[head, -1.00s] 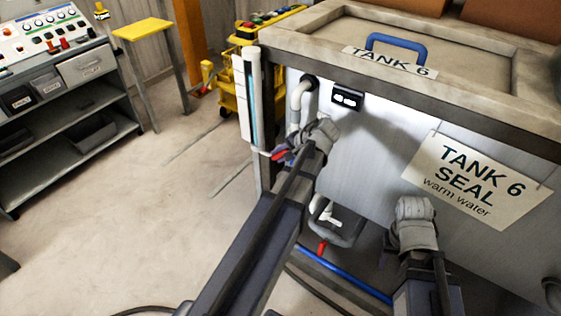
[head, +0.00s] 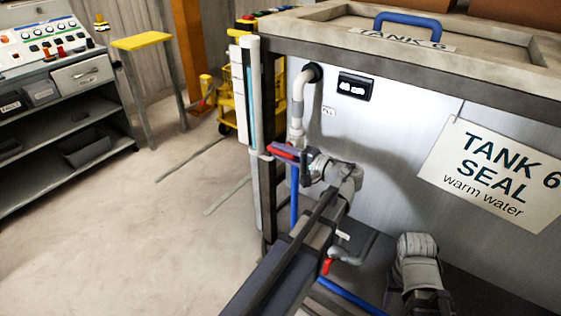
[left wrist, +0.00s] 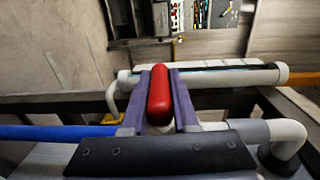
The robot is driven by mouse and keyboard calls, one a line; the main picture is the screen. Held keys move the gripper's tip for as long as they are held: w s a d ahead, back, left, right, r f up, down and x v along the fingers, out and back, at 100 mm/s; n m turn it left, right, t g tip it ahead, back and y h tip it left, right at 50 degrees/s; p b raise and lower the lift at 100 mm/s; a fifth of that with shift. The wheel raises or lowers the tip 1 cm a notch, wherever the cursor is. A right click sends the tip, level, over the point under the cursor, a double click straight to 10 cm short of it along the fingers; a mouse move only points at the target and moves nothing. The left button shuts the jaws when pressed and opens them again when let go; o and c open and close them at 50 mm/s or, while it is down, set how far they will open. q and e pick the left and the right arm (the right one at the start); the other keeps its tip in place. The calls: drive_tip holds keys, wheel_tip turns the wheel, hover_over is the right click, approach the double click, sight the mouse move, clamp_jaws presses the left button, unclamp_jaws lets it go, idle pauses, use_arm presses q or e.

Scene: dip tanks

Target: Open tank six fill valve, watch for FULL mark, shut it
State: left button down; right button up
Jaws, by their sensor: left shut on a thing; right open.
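My left gripper (head: 295,154) is shut on the red lever handle (head: 282,150) of the fill valve, on the pipe at the tank's left corner. In the left wrist view the red handle (left wrist: 160,95) lies between the two fingers. The grey fill pipe (head: 298,100) rises above the valve into the tank wall. A white upright level tube (head: 251,95) with a blue strip stands at the corner; I cannot read a FULL mark on it. My right gripper (head: 416,262) is low before the tank, away from the valve; its fingertips are hidden.
The tank six sign (head: 490,170) hangs on the tank wall, near a small black display (head: 354,87). A second red lever (head: 327,266) sits on lower piping. A control bench (head: 60,90) and a yellow stool (head: 141,41) stand at left. The floor between is clear.

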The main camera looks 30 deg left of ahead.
sight(296, 159)
use_arm(q)
drive_tip(key=shift+s+y+b, duration=0.1)
drive_tip(key=shift+y+b, duration=0.3)
drive_tip(key=shift+b, duration=0.1)
drive_tip(key=c, duration=0.7)
unclamp_jaws()
drive_tip(key=d, duration=0.7)
drive_tip(key=shift+s+d+f, duration=0.1)
drive_tip(key=shift+s+d, duration=0.15)
drive_tip(key=shift+d, duration=0.1)
